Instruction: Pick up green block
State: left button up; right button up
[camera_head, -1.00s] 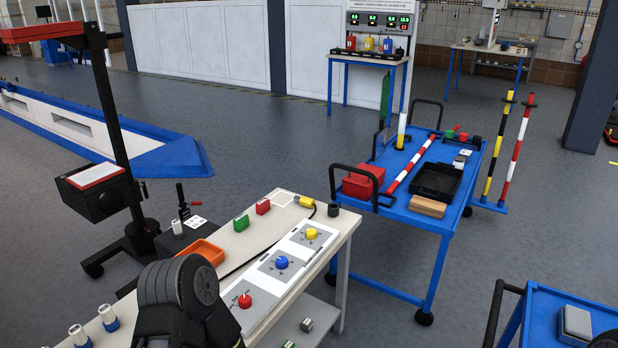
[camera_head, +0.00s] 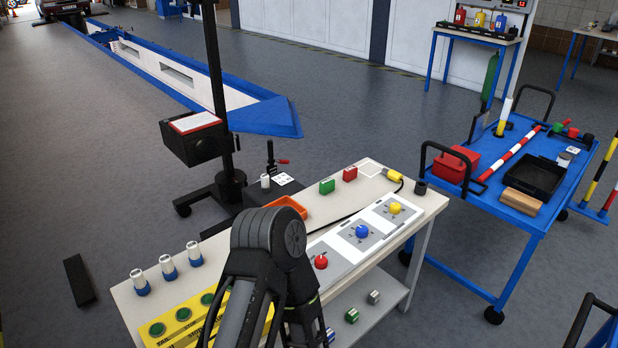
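Nothing touches the green block. One of my dark arms (camera_head: 268,238) rises from the bottom centre, in front of and nearer than the block. Only its links show clearly; no gripper fingers can be made out. My other arm is out of view.
An orange tray (camera_head: 287,206) lies left of the green block. A panel with red, blue and yellow knobs (camera_head: 362,231) is in front. White-and-blue cylinders (camera_head: 167,267) and a yellow button panel (camera_head: 178,320) are at left. A blue cart (camera_head: 530,222) stands right.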

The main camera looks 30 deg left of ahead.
aim_at(327, 185)
jog(key=u, duration=2)
jog(key=i+j+u, duration=0.15)
jog(key=j, duration=0.25)
jog(key=i+j+u, duration=0.15)
jog(key=j, duration=0.25)
jog(key=i+j+u, duration=0.15)
jog(key=j, duration=0.2)
jog(key=i+j, duration=0.2)
jog(key=i, duration=0.35)
jog(key=i+j+u, duration=0.1)
jog(key=i, duration=0.4)
jog(key=i+z, duration=0.15)
jog(key=i, duration=0.35)
jog(key=i+j+z, duration=0.2)
jog(key=i, duration=0.3)
jog(key=i+j+z, duration=0.15)
jog(key=i, duration=0.35)
jog(key=i+l+z, duration=0.15)
jog(key=i+z, duration=0.2)
jog(key=i+l+z, duration=0.1)
jog(key=i+z, duration=0.45)
jog(key=z, duration=0.15)
jog(key=i+l, duration=0.1)
jog(key=i, duration=0.15)
jog(key=z, duration=0.05)
